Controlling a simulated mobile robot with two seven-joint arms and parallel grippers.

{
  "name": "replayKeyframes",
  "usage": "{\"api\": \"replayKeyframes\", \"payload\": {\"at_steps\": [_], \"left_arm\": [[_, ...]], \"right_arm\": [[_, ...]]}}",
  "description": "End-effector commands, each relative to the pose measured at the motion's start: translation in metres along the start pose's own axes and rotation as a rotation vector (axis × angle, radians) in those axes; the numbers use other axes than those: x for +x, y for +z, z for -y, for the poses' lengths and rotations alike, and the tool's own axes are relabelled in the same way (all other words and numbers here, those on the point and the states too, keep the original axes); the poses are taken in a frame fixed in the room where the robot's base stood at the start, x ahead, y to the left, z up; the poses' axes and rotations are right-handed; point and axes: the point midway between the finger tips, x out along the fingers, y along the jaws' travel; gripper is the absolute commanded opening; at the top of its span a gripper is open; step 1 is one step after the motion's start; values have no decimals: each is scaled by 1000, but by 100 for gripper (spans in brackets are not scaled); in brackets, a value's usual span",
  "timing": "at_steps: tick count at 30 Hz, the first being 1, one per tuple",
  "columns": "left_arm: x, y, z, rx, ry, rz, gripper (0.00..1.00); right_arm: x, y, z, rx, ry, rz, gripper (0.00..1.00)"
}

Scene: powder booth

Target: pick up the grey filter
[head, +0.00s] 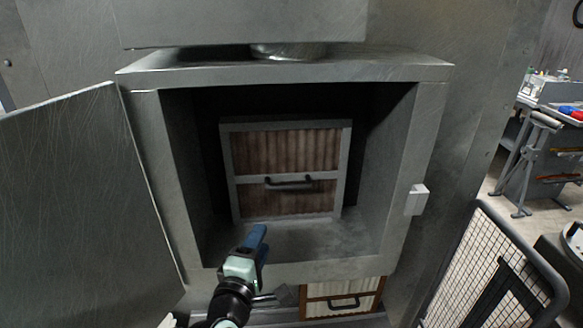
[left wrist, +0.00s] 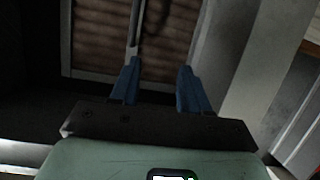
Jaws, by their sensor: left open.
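The grey filter (head: 286,152) stands upright inside the open metal cabinet. It has a grey frame, brown pleats and a dark handle (head: 290,181) across its middle bar. In the left wrist view the filter (left wrist: 98,72) fills the upper middle, with part of its dark handle blurred at the top. My left gripper (head: 256,243) is at the cabinet's lower front edge, below and in front of the filter. Its blue fingers (left wrist: 157,80) are apart with nothing between them, pointing at the filter without touching it. My right gripper is in neither view.
The cabinet (head: 430,125) has side walls and a front rim around the opening. Its door (head: 80,190) is swung open at left. A latch block (head: 417,199) juts out at right. A paler filter (head: 340,304) stands below the cabinet. A mesh guard (head: 490,270) is at right.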

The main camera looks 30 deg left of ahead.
Motion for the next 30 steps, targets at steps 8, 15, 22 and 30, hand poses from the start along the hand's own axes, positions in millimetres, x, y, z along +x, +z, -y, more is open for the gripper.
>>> {"api": "replayKeyframes", "payload": {"at_steps": [8, 15, 22, 30], "left_arm": [[0, -9, -39, -94, 93, -21, 46], [47, -10, -43, -90, 91, -21, 46], [67, -11, -44, -90, 92, -22, 46], [104, -18, -48, -88, 92, -22, 46]], "right_arm": [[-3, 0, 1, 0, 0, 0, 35], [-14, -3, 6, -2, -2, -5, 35], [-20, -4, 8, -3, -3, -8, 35], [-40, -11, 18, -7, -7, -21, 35]]}}
